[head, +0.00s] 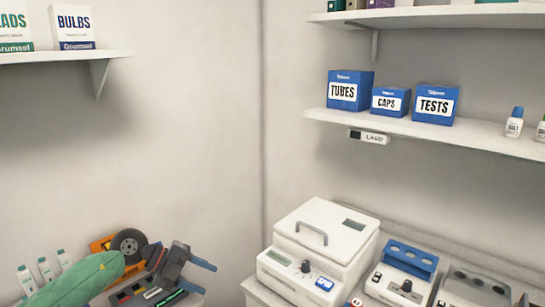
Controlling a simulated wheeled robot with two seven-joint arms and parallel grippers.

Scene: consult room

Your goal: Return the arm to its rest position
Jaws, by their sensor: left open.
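My left gripper (207,278) is at the lower left of the head view, with its two blue-tipped fingers apart and pointing right. Nothing shows between the fingers. It is in front of a dark surface with several small items, partly hidden by the arm. My right gripper is not in view.
A white lab device (322,240) with a handled lid stands right of the gripper, beside a blue-topped device (404,262). White bottles (45,269) stand at the lower left. A wall shelf (420,132) holds blue boxes; another shelf (50,57) is upper left. Bare wall lies between.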

